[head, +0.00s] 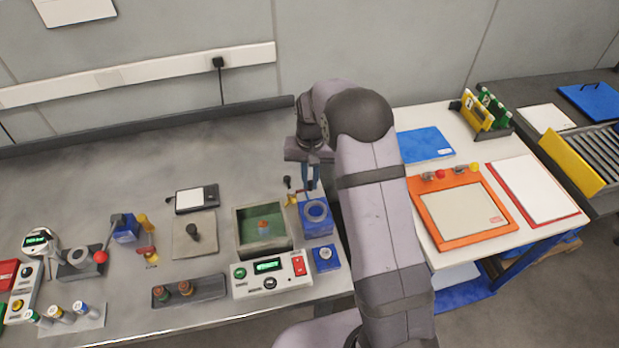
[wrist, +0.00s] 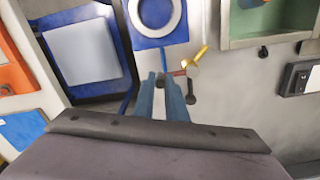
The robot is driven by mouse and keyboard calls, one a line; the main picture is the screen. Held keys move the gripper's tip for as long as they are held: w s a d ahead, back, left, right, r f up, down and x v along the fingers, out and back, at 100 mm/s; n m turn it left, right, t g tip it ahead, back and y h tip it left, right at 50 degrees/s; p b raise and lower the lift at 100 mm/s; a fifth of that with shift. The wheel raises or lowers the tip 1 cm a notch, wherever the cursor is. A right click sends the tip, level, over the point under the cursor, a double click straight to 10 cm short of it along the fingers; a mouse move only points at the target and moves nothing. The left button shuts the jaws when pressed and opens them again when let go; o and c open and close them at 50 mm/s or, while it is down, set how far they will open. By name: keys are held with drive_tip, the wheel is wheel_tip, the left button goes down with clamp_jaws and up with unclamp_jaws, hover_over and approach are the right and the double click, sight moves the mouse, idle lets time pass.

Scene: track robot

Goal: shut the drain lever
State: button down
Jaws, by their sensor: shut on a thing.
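The drain valve is a small brass and yellow fitting (head: 291,200) to the right of the green tank. It also shows in the wrist view (wrist: 189,66). A thin reddish lever (wrist: 178,73) runs from it toward my fingertips, where a dark knob shows. My gripper (head: 311,186) is low behind the blue ring block, and its fingers also show in the wrist view (wrist: 161,82). The blue fingers are shut on the dark lever end. My arm and fingers partly hide the contact. The lever's exact angle is hard to tell.
The green tank (head: 240,212) and the blue ring block (head: 318,232) stand close by. A second dark knobbed piece (wrist: 191,95) is just beside my fingers. A white control box (head: 270,283) sits in front of the tank. Bare grey bench lies behind.

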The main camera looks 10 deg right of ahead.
sight(311, 183)
idle(0.4)
drive_tip(key=c, duration=1.8)
unclamp_jaws()
drive_tip(key=shift+o, duration=0.2)
wheel_tip(311, 183, up, 7)
drive_tip(key=shift+r+b, duration=0.1)
drive_tip(key=shift+b, duration=0.95)
drive_tip(key=shift+r, duration=0.15)
drive_tip(key=shift+s, duration=0.15)
